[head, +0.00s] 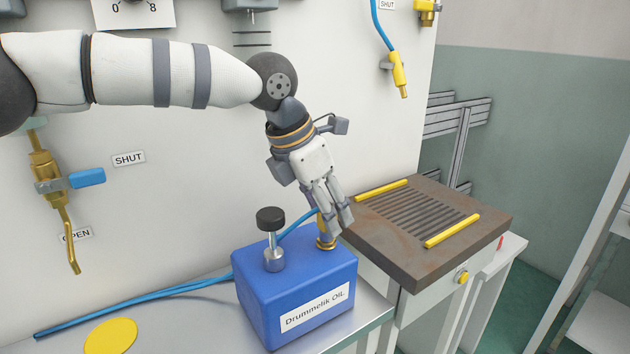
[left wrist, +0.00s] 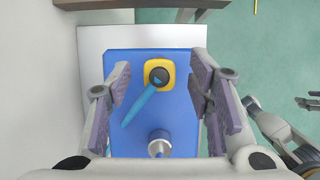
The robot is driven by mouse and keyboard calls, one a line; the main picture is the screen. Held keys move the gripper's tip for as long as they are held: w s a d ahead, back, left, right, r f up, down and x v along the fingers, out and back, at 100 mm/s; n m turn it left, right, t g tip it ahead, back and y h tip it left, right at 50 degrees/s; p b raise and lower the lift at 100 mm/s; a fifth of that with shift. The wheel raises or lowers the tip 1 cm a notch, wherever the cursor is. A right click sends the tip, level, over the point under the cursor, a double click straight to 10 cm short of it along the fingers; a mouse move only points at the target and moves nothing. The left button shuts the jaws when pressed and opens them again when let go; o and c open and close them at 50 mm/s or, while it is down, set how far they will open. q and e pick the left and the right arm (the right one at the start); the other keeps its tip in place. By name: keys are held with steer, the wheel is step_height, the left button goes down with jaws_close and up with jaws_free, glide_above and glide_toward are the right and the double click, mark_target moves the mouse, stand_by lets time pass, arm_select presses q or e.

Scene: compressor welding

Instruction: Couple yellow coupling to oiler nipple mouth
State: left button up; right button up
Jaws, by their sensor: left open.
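The blue oiler box (head: 300,290), labelled "Drummelik Oil", stands on the bench with a black-knobbed plunger (head: 271,220). A yellow coupling (head: 325,230) stands upright at the nipple mouth on top of the box, with a blue hose (head: 290,228) leaving its upper end. My left gripper (head: 337,213) is above the box's far right corner. In the left wrist view its fingers are open, one on each side of the coupling (left wrist: 158,63) and apart from it. The nipple is hidden, so I cannot tell how far the coupling is seated. Part of my right arm shows at the right edge there.
A second yellow coupling (head: 398,75) hangs on the wall by a blue hose. A brass valve with a blue handle (head: 86,178) is on the left wall. A yellow disc (head: 110,337) lies on the bench. A slotted brown plate (head: 425,230) with yellow bars stands to the right.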

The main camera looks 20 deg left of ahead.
arm_select(q)
steer(key=shift+w+d+f, duration=0.15)
steer(key=shift+w+f, duration=0.05)
steer(key=shift+f, duration=0.35)
jaws_close()
steer(key=c, duration=0.7)
jaws_free()
jaws_close()
steer(key=shift+r, duration=0.2)
steer(key=shift+r+p, duration=0.45)
steer(key=shift+r, duration=2)
